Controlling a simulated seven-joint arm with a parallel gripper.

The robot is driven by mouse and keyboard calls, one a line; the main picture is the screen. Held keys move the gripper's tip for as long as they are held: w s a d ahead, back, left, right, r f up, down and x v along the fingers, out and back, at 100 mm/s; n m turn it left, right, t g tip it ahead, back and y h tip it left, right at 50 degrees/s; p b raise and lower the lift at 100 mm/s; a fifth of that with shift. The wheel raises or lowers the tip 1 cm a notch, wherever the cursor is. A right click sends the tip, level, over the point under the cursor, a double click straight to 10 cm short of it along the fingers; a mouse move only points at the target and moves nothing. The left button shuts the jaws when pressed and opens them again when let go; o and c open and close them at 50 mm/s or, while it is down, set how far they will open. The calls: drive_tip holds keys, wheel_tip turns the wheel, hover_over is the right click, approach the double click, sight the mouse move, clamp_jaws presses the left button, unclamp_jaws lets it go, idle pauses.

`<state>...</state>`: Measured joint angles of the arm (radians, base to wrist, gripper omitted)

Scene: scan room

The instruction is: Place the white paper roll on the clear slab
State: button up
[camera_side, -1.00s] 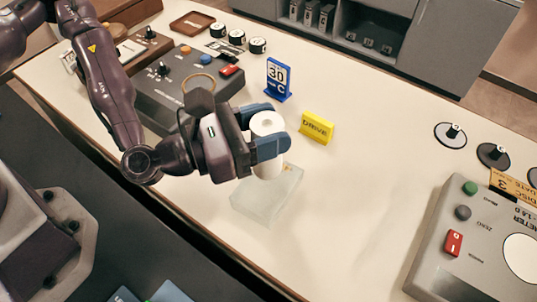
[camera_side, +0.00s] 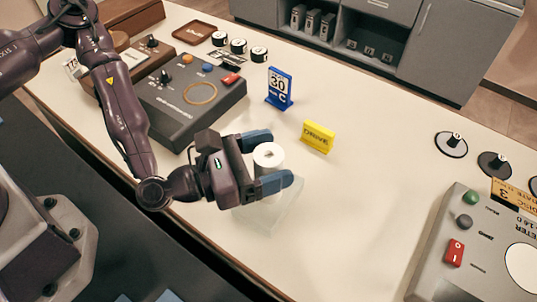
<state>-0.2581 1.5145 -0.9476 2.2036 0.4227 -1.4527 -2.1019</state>
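The white paper roll (camera_side: 268,156) stands upright, its round top and centre hole facing up. It is at the clear slab (camera_side: 288,216), over the slab's far part, and appears to rest on it. The slab is see-through and faint against the table; my gripper covers part of it. My gripper (camera_side: 267,161) is low, with one blue finger on each side of the roll. The fingers look spread wider than the roll, so it seems open around it. The near finger hides the roll's lower part and its contact with the slab.
A yellow block (camera_side: 318,137) and a blue sign (camera_side: 279,88) stand behind the roll. A dark control box (camera_side: 190,103) is at the left, a grey meter box (camera_side: 440,262) at the right. The table (camera_side: 370,190) between slab and meter is clear.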

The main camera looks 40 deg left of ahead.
drive_tip(key=shift+r, duration=0.15)
drive_tip(key=v, duration=1.2)
